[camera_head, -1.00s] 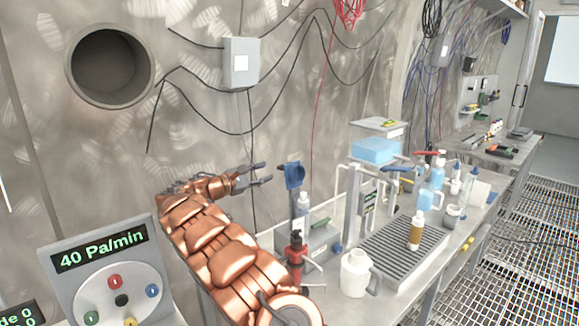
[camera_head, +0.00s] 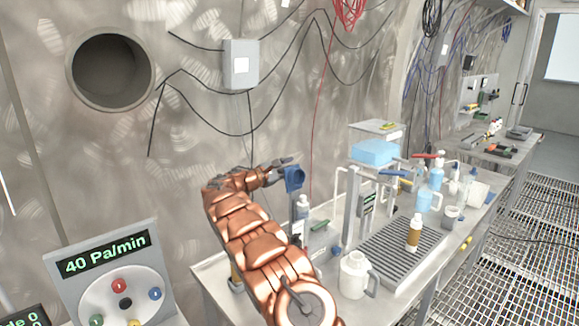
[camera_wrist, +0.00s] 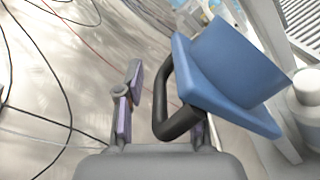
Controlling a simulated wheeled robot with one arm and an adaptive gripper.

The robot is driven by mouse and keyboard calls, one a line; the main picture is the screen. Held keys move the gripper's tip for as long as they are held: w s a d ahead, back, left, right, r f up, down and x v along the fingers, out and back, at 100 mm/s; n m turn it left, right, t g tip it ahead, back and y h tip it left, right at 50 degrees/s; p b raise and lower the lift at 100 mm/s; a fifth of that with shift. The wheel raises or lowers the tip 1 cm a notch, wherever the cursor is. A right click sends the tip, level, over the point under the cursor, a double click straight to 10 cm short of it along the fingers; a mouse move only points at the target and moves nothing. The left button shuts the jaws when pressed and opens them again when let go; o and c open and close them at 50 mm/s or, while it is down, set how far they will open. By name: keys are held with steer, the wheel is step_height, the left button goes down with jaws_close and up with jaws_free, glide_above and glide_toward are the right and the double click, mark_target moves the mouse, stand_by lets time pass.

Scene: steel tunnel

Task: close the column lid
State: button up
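A blue flat piece with a raised block (camera_wrist: 235,65) and a black loop handle (camera_wrist: 163,105) fills the right of the wrist view; it looks like the column lid. In the head view this blue piece (camera_head: 294,179) stands tilted up at the left of the bench. My gripper (camera_head: 279,166) is right beside it, at its upper left. In the wrist view my gripper (camera_wrist: 165,100) is open, with the left finger apart from the handle. The right finger is mostly hidden behind the handle and blue piece. I cannot tell whether it touches. The column below is largely hidden.
A white jug (camera_head: 354,276), a brown-banded bottle (camera_head: 414,234) and a ribbed tray (camera_head: 390,256) stand on the bench right of my arm. A frame with a blue box (camera_head: 375,152) rises behind. Cables (camera_head: 215,127) hang on the wall.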

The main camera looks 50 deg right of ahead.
steer(key=c, duration=0.6)
steer(key=shift+r, duration=0.2)
jaws_close()
